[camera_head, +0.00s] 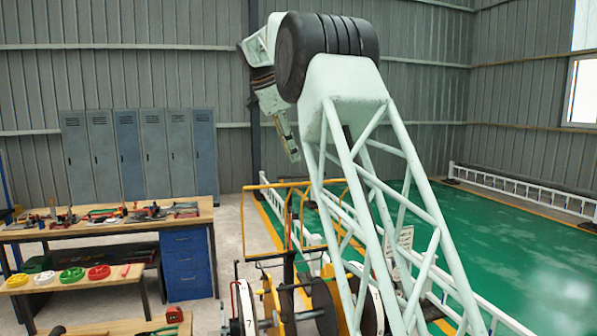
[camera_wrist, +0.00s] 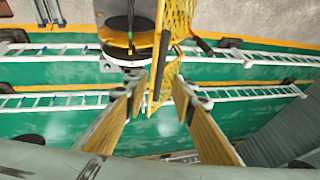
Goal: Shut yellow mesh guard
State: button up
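The yellow mesh guard (camera_head: 244,222) shows in the head view as thin yellow frames standing above a machine at lower centre. In the wrist view the guard (camera_wrist: 175,35) is a yellow mesh panel seen nearly edge-on, running from the top edge down to between my fingertips. It stands beside a round black and orange machine part (camera_wrist: 127,42). My gripper (camera_wrist: 160,84) is open, with its two fingers on either side of the panel's lower end in that picture. Contact cannot be told. In the head view my gripper (camera_head: 291,148) points down above the guard, apart from it.
A workbench (camera_head: 110,232) with tools stands at left, with a blue drawer cabinet (camera_head: 186,264) under it. Grey lockers (camera_head: 140,155) line the back wall. White low railings (camera_head: 520,188) border the green floor (camera_head: 500,240) at right. My lattice arm hides part of the machine.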

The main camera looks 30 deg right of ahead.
jog(key=shift+x, duration=3.9)
grip_shut()
